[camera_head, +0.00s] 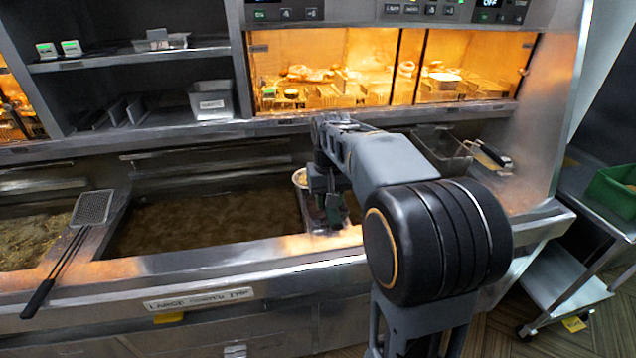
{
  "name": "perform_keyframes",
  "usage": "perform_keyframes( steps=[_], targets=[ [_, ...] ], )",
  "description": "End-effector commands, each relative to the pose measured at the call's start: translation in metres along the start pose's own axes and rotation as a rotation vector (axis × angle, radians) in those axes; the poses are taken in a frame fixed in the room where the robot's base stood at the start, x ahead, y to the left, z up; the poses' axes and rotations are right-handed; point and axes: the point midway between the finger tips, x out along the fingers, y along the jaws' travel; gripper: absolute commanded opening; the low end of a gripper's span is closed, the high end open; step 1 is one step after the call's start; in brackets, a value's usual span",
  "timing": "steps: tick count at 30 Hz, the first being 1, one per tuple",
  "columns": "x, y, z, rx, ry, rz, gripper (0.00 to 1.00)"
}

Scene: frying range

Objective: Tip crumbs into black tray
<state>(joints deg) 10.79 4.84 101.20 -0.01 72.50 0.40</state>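My arm reaches across the picture to the fryer front. My gripper (330,205) points down over the divider at the right end of the wide dark vat (200,218). Its fingers are small and dark, so I cannot tell whether they are open or shut. A small round pale-rimmed container (299,178) with yellowish contents shows just left of the gripper, partly hidden by it. I cannot tell whether the gripper touches it. I cannot make out loose crumbs or a clear black tray; my arm hides part of the area to the right.
A mesh skimmer (92,207) with a black handle lies across the left divider. Another vat (32,240) is at far left. Fry baskets (445,150) stand right of my arm. A green bin (612,190) sits on a steel cart. The lit warming cabinet (340,95) is behind.

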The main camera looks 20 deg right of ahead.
Motion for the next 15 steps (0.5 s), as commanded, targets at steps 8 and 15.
perform_keyframes(
  steps=[8, 15],
  targets=[
    [0.017, 0.001, 0.0, 0.003, 0.005, 0.0, 0.0],
    [0.032, 0.012, 0.001, 0.016, 0.003, -0.051, 0.0]
  ],
)
